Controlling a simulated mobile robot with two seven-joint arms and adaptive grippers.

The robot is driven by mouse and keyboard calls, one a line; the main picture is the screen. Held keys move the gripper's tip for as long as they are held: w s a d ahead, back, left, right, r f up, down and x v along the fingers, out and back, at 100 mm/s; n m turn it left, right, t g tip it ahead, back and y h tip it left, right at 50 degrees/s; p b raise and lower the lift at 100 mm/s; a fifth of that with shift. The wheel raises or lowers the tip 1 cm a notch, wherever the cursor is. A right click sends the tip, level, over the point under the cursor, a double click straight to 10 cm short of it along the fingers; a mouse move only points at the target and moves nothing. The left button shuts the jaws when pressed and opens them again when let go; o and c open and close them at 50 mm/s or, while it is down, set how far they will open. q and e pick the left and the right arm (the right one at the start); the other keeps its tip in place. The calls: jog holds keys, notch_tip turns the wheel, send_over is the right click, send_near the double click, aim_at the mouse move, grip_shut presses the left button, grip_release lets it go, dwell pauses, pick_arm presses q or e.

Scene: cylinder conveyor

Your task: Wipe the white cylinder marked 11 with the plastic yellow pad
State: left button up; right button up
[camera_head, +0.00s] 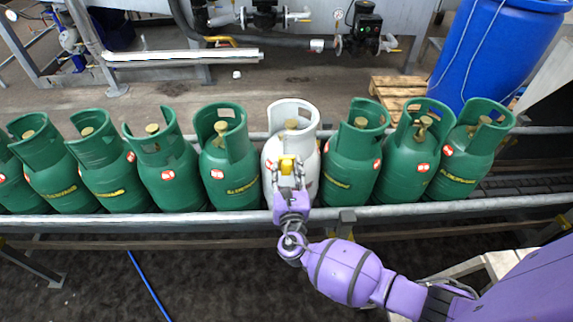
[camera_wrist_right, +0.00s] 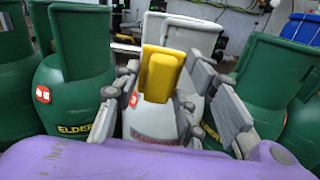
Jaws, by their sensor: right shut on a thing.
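The white cylinder (camera_head: 297,117) stands upright in the row on the conveyor, between green cylinders. It also shows behind the fingers in the wrist view (camera_wrist_right: 150,122). No number 11 is readable on it. My right gripper (camera_head: 289,172) is in front of the white cylinder, shut on the yellow pad (camera_head: 288,164). In the wrist view the pad (camera_wrist_right: 160,77) stands upright between the grey fingers (camera_wrist_right: 165,95), in front of the cylinder's body. I cannot tell whether the pad touches the cylinder. My left gripper is out of view.
Several green cylinders (camera_head: 229,165) stand close on both sides of the white one. A metal rail (camera_head: 150,223) runs along the conveyor's front. A blue barrel (camera_head: 495,50) and a wooden pallet (camera_head: 398,88) are behind at right. The floor in front is mostly clear, with a blue hose (camera_head: 148,285).

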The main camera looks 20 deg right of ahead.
jog(key=shift+s, duration=0.15)
jog(key=shift+p+v, duration=0.35)
jog(key=shift+v, duration=1.05)
